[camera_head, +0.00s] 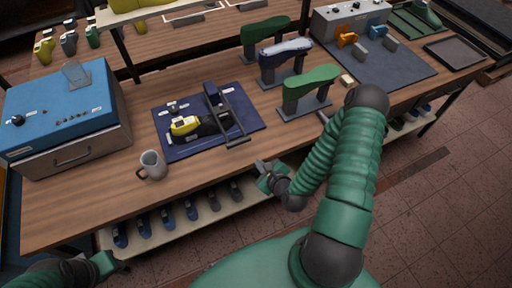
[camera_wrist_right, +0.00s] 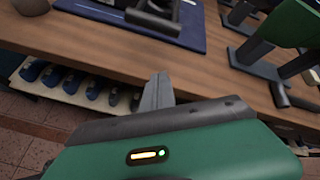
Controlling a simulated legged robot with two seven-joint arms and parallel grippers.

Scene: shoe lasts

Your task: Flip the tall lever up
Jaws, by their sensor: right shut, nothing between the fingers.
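A dark device with a yellow shoe last (camera_head: 185,126) lies on the navy mat (camera_head: 172,151). A long grey bar frame (camera_head: 238,122) lies low at its right side, reaching toward the mat's front edge; I cannot tell for sure that it is the tall lever. Part of the frame shows at the top of the right wrist view (camera_wrist_right: 155,17). My right gripper (camera_head: 261,165) is shut and empty, in front of the table edge, apart from the frame. Its fingers show in the wrist view (camera_wrist_right: 158,93). My left gripper (camera_head: 118,263) is at the lower left, far from the device; its jaws are unclear.
A grey mug (camera_head: 152,165) stands left of the mat. A blue-topped box (camera_head: 65,105) with small controls is at the far left. Green lasts on stands (camera_head: 308,92) are right of the mat. A shelf (camera_head: 170,222) with several shoes runs below the table.

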